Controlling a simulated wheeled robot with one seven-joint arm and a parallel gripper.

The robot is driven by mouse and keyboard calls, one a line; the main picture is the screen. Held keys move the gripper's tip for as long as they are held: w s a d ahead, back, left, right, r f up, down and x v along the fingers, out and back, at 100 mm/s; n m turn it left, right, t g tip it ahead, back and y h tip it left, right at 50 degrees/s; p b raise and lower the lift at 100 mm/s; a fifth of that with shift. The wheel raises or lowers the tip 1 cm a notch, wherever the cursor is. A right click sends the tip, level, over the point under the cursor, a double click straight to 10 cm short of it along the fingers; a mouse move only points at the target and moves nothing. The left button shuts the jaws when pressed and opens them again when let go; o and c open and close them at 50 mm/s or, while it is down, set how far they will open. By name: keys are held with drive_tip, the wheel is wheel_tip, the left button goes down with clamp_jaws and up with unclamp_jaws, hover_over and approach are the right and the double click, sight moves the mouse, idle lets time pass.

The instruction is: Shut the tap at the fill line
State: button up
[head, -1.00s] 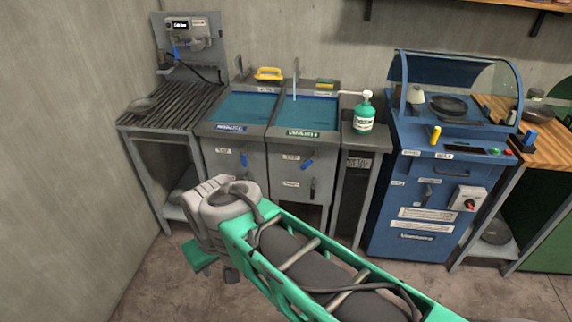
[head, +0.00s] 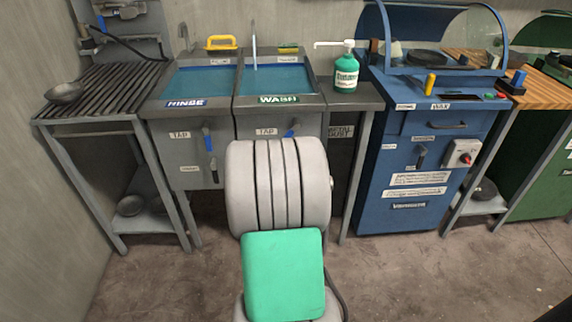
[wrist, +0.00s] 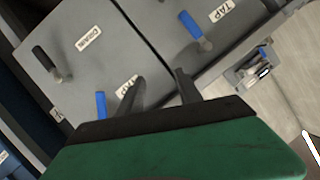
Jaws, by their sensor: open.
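The wash basin (head: 278,101) and the rinse basin (head: 190,104) stand side by side, both showing blue-teal inside. A thin pale stream shows below the spout (head: 254,48) over the wash basin. I cannot make out a fill line. The wash tap lever (head: 291,131) is blue and tilted, partly hidden by my arm; the rinse tap lever (head: 208,140) is blue and nearly upright. In the wrist view, my gripper (wrist: 160,80) is open and empty in front of the panels. One blue tap lever (wrist: 100,105) is left of its fingers, another (wrist: 195,32) beyond. My arm hides the gripper from the head view.
A drain handle (wrist: 52,62) sits on the same panel as the nearer lever. A green soap bottle (head: 346,72) stands right of the wash basin. The blue wax machine (head: 430,160) is farther right, a slatted rack (head: 105,92) left. Floor in front is clear.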

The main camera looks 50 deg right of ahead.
drive_tip(key=s+d+f+m+h+b, duration=0.2)
drive_tip(key=s+d+f+m+h, duration=0.3)
drive_tip(key=s+d, duration=0.5)
drive_tip(key=x, duration=0.6)
drive_tip(key=b+x, duration=0.1)
drive_tip(key=x, duration=0.3)
drive_tip(key=shift+s+r, duration=0.1)
drive_tip(key=shift+r, duration=0.2)
clamp_jaws()
